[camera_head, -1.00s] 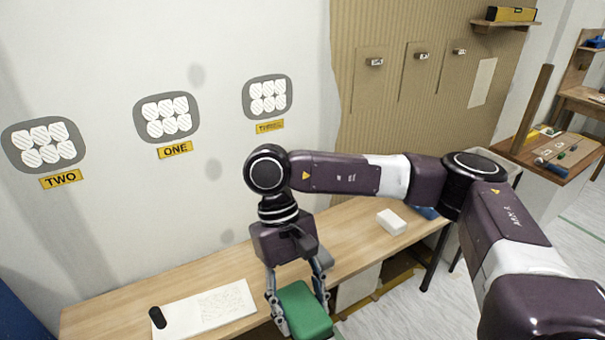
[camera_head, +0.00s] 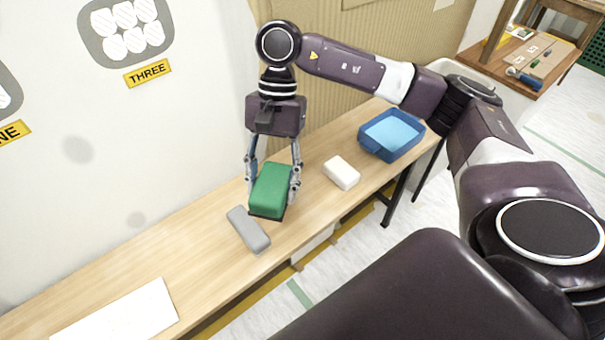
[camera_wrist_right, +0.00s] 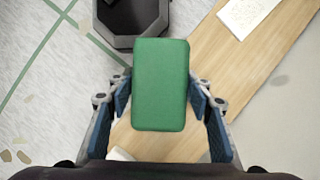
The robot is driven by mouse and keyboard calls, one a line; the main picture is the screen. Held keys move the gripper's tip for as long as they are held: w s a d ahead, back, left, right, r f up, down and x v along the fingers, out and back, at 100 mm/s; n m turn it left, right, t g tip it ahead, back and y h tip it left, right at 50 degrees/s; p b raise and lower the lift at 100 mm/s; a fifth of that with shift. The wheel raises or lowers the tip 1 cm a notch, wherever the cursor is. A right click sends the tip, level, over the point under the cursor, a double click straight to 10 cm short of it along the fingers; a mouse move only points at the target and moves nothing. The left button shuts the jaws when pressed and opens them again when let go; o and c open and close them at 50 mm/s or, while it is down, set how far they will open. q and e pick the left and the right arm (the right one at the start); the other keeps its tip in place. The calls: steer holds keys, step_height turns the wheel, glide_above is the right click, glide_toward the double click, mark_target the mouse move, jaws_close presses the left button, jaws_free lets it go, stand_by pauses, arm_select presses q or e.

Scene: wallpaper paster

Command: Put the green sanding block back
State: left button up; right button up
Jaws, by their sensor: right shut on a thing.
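The green sanding block (camera_head: 271,188) is held between the fingers of my right gripper (camera_head: 272,180), over the wooden bench. In the right wrist view the green block (camera_wrist_right: 160,84) fills the middle, with the blue-padded fingers on either side. A grey block (camera_head: 248,229) lies on the bench just left of and in front of it. A white block (camera_head: 341,173) lies to its right. Whether the green block touches the bench is hard to tell. My left gripper is not in view.
The wooden bench (camera_head: 215,246) runs along the wall. A blue tray (camera_head: 391,135) stands at its right end. A white sheet (camera_head: 118,316) lies at the left. Bench top between sheet and grey block is clear. A wall sign reads THREE (camera_head: 148,73).

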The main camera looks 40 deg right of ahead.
mark_target(274, 177)
steer(key=w+f+m+t+b, duration=0.1)
steer(key=m, duration=0.2)
steer(key=w+d+f+m+t+b, duration=0.1)
steer(key=m, duration=0.3)
steer(key=w+d+f+m+t+y+b, duration=0.1)
steer(key=w+m+t+b, duration=0.1)
steer(key=m, duration=0.1)
steer(key=shift+d+f, duration=0.2)
steer(key=shift+d, duration=0.05)
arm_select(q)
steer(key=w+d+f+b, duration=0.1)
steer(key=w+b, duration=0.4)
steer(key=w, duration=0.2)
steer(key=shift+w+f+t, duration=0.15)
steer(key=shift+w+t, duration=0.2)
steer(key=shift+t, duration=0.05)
arm_select(e)
steer(key=w+d+f+m+t+h, duration=0.2)
steer(key=d+m, duration=0.8)
steer(key=m, duration=0.5)
steer(key=w+t+h, duration=0.1)
steer(key=w+h, duration=0.1)
steer(key=w, duration=0.1)
steer(key=shift+f+t, duration=0.15)
steer(key=shift+t, duration=0.15)
